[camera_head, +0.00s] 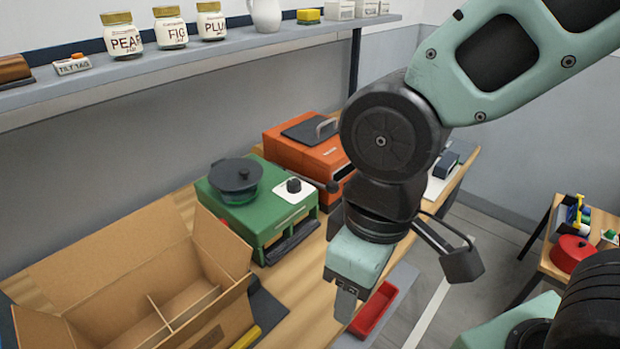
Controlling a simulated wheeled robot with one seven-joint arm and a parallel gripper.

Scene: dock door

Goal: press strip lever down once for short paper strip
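A green machine (262,217) stands on the wooden bench, with a dark lidded pot shape on top, a black knob (294,186) on a white plate and a dark slotted front. Behind it is an orange machine (299,149) with a dark top plate and a grey handle (326,128). A dark rounded end (333,187) shows at its front; I cannot tell whether this is the strip lever. No paper strip is clearly visible. My gripper (345,305) points down in front of the machines, apart from both. Its fingers overlap in this view, so their opening is unclear.
An open cardboard box (110,255) with dividers stands at left. A red tray (374,309) lies right of my gripper. A shelf (200,60) with labelled jars runs above the bench. A side table at right holds a red pot (573,254). My arm hides the orange machine's right side.

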